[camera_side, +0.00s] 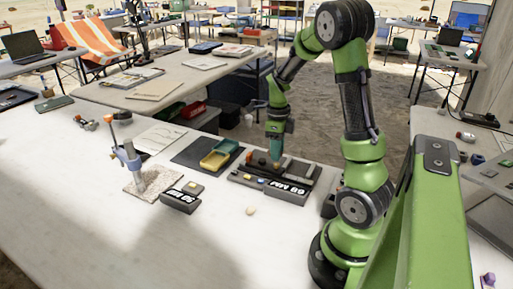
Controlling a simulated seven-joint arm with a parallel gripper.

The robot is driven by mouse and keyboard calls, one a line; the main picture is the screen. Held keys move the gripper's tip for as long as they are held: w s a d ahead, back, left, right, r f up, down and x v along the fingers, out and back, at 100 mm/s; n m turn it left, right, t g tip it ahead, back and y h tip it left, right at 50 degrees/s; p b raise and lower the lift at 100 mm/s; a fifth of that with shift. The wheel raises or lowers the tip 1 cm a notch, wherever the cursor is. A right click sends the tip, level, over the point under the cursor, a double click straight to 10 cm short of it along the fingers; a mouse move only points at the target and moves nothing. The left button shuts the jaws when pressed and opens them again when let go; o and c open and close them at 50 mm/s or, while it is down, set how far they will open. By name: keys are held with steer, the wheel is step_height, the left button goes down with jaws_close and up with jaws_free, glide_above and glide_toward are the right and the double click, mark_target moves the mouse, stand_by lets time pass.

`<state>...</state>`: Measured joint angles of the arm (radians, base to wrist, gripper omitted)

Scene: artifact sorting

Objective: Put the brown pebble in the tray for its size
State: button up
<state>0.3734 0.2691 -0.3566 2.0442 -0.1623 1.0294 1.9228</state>
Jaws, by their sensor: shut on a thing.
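My gripper (276,152) points down over the long dark tray (286,194) right of the table's middle, which has a white "MM" label on its front. It is shut on a small brown thing at its tips, which I take to be the brown pebble (276,165); the fingers hide most of it. Whether it touches the tray floor is unclear. A smaller dark tray (180,203), also labelled in MM, stands to the left with small light and yellowish pieces at it. The label digits are too small to read surely.
A pale pebble (250,211) lies on the bare white table in front of the trays. Yellow and green bins (215,160) stand on a dark mat left of my gripper. A blue stand (132,160) rises from a speckled base at left.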

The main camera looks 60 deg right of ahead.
steer(key=shift+m, duration=0.3)
steer(key=w+a+f, duration=0.1)
steer(key=w+a, duration=0.3)
steer(key=a, duration=0.1)
steer(key=w+a+f, duration=0.1)
steer(key=w+a, duration=0.1)
steer(key=a, duration=0.1)
steer(key=shift+a+f, duration=0.1)
steer(key=shift+f, duration=0.25)
steer(key=shift+w+m, duration=0.15)
steer(key=shift+m, duration=0.25)
steer(key=shift+w+m, duration=0.2)
steer(key=shift+m, duration=0.1)
glide_above(217, 163)
steer(key=shift+f, duration=2.55)
steer(key=shift+f, duration=0.1)
steer(key=o, duration=1.1)
